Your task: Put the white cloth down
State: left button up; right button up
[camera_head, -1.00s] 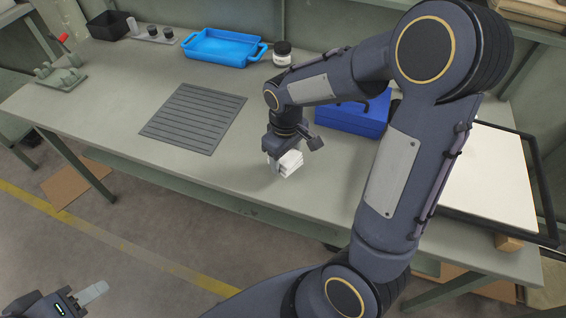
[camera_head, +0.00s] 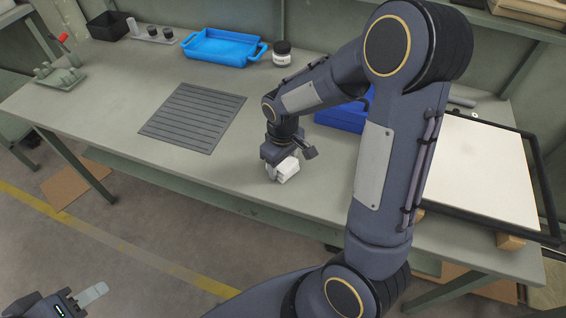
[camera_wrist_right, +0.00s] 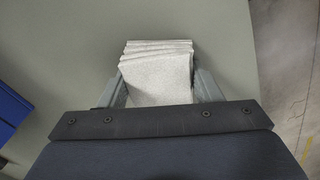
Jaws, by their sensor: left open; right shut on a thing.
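The white cloth (camera_head: 286,170) is a small folded stack at the table's front part, right of the grey ribbed mat. My right gripper (camera_head: 273,169) points down and is shut on it. In the right wrist view the folded cloth (camera_wrist_right: 158,75) sits between the two fingers of my right gripper (camera_wrist_right: 162,88), its layered edge facing away. The cloth is at or close to the tabletop; I cannot tell whether it touches. My left gripper (camera_head: 92,294) is open and empty, low at the left, in front of the table and away from the cloth.
The grey ribbed mat (camera_head: 193,116) lies left of the cloth. A blue box (camera_head: 342,117) is behind my right arm. The tabletop around the cloth is clear.

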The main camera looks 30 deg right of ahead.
jog(key=shift+s+f, duration=0.3)
jog(key=shift+f, duration=0.25)
jog(key=o, duration=1.1)
jog(key=shift+f, duration=0.1)
jog(key=shift+r+p, duration=0.3)
jog(key=shift+r, duration=0.2)
notch_tip(320, 180, up, 11)
jog(key=p, duration=0.1)
jog(key=s+a+r+m+t+y, duration=0.2)
jog(key=s, duration=0.6)
jog(key=s+a+r+m+t+y, duration=0.1)
jog(key=s+a+r+m+t, duration=0.1)
jog(key=s, duration=0.6)
jog(key=shift+s+r+m+t+y, duration=0.15)
jog(key=shift+r+m+t+y, duration=0.25)
jog(key=shift+r+m+t, duration=0.3)
